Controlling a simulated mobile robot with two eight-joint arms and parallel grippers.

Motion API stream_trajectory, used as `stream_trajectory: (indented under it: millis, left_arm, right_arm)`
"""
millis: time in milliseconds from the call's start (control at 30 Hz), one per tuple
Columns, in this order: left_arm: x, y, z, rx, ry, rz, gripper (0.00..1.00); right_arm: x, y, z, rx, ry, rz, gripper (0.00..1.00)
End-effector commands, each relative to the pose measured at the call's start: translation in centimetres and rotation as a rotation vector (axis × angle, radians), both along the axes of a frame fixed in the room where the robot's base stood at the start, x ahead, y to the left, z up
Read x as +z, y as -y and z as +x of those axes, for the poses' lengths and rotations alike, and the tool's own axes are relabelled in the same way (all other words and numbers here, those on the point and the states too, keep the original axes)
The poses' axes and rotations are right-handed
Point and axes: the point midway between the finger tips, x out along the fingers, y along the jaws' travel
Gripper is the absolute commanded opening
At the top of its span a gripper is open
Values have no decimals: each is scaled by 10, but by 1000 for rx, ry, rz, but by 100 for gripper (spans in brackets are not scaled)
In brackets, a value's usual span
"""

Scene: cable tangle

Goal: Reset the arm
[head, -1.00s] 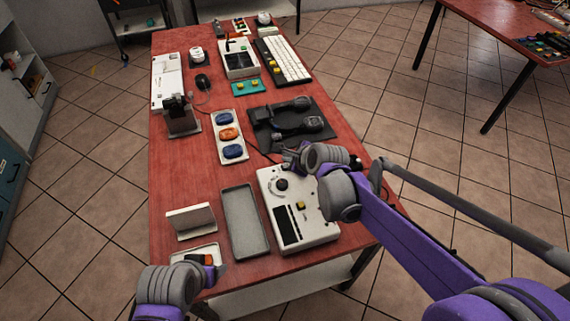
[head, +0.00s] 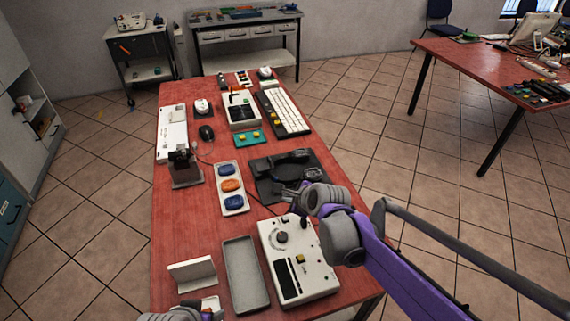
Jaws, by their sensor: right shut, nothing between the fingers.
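My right arm comes in from the right over the red table (head: 185,230). My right gripper (head: 287,194) is shut and empty, above the table between the white control box (head: 318,272) and the black mat (head: 264,188). Its fingertips are small and partly lost against the dark mat. My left gripper (head: 208,309) shows only in part at the bottom edge, by a small white tray at the table's near left. Its fingers are too cut off to judge.
A grey tray (head: 230,265) lies left of the control box. A white holder (head: 231,169) with blue and orange pieces, a dark stand (head: 186,176), a black mouse (head: 206,132) and a white keyboard (head: 285,111) lie farther back. The table's left middle is bare.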

Motion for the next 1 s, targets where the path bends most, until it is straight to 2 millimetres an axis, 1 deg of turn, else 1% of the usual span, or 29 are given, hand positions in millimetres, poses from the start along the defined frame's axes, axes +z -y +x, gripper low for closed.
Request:
stream_trajectory:
  millis: [100,167,267,367,400,467,500,567,600,667,700,800,900,967,1000]
  left_arm:
    - [0,0,0,0,0,0,68]
    - [1,0,0,0,0,0,68]
    - [4,0,1,0,2,0,68]
    - [9,0,2,0,4,0,68]
    - [12,0,3,0,5,0,68]
    - [15,0,4,0,7,0,68]
    - [18,0,4,0,8,0,68]
    - [21,0,5,0,10,0,68]
    - [23,0,6,0,11,0,68]
    - [27,0,7,0,13,0,68]
    - [29,0,7,0,14,0,68]
    - [33,0,9,0,16,0,68]
    - [36,0,9,0,18,0,68]
    - [37,0,10,0,18,0,68]
    - [37,0,10,0,18,0,68]
  right_arm:
    - [0,1,-1,2,1,-3,0]
    - [2,4,-4,18,7,-23,0]
    - [8,18,-22,94,34,-119,0]
    - [16,43,-56,247,80,-299,0]
    - [19,55,-73,325,98,-388,0]
    - [21,73,-101,453,124,-523,0]
    - [21,84,-119,541,137,-612,0]
    - [20,100,-147,678,154,-740,0]
    - [18,111,-165,770,164,-821,0]
    - [14,124,-191,910,174,-935,0]
    - [10,133,-208,998,177,-1003,0]
    - [0,150,-242,1198,183,-1139,0]
    - [-8,161,-266,1347,184,-1227,0]
    - [-12,165,-274,1408,186,-1259,0]
    - [-12,165,-274,1408,186,-1259,0]
